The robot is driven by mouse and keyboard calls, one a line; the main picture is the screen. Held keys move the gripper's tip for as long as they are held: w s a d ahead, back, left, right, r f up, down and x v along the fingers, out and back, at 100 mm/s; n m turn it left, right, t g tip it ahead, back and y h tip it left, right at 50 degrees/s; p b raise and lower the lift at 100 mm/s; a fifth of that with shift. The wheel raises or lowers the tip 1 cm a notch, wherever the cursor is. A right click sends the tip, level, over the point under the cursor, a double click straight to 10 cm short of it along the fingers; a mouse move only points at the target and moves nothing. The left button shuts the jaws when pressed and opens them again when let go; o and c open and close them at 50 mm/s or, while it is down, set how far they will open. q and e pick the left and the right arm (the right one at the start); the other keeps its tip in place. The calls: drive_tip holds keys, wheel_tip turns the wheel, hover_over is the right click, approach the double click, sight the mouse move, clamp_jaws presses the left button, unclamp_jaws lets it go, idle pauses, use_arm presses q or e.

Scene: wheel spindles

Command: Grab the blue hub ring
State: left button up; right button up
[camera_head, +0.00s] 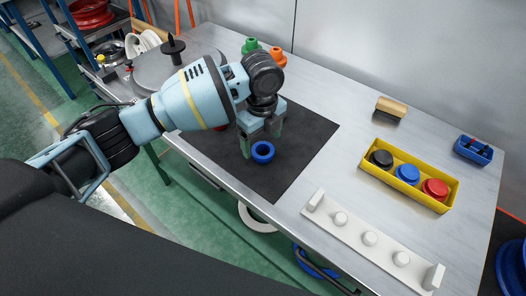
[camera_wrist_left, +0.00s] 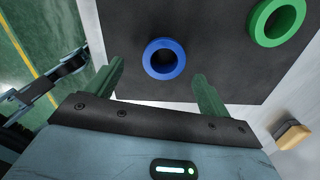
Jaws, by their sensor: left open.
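The blue hub ring (camera_head: 262,152) lies flat on the black mat (camera_head: 305,150), its hole facing up. My left gripper (camera_head: 262,137) is open and points down just behind the ring. In the left wrist view the same ring (camera_wrist_left: 164,59) sits ahead of the gap between the two green fingers of my left gripper (camera_wrist_left: 159,72). Nothing shows between the fingers, and I cannot tell the exact height above the ring. A green ring (camera_wrist_left: 277,20) also shows on the mat in the wrist view. My right gripper is not in view.
A yellow tray (camera_head: 448,202) holds black, blue and red round pieces. A white rack (camera_head: 383,248) with rounded knobs lies along the front edge. A wooden-topped block (camera_head: 391,108) and a blue item (camera_head: 473,150) stand farther back. Green (camera_head: 250,45) and orange (camera_head: 278,57) pieces stand behind my arm.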

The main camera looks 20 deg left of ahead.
sight(263, 149)
use_arm(q)
drive_tip(key=f, duration=0.5)
drive_tip(key=shift+w, duration=0.3)
drive_tip(key=shift+c, duration=0.2)
drive_tip(key=c, duration=1)
